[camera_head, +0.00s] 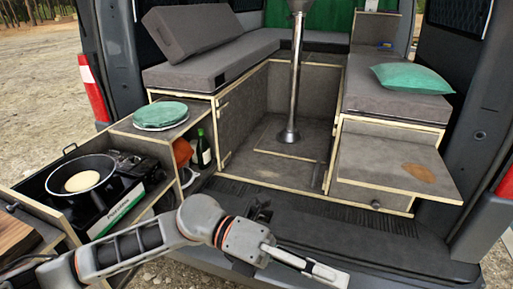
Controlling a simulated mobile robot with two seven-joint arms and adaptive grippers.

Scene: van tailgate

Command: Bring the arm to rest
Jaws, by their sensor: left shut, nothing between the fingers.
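My left arm comes in along the bottom left of the head view and reaches right, in front of the van's tailgate. Its gripper (327,274) is shut, points to the lower right, and holds nothing. It is over or in front of the dark rear sill (380,248); I cannot tell how high above it. My right gripper is not in the picture.
At left, a pull-out kitchen holds a pan (79,176) with a pale round item on a stove. A green round cushion or lid (160,116) lies on a cabinet. A bottle (202,149) stands below. At right, a shelf (385,163) juts out. The central floor is clear around a metal post (293,80).

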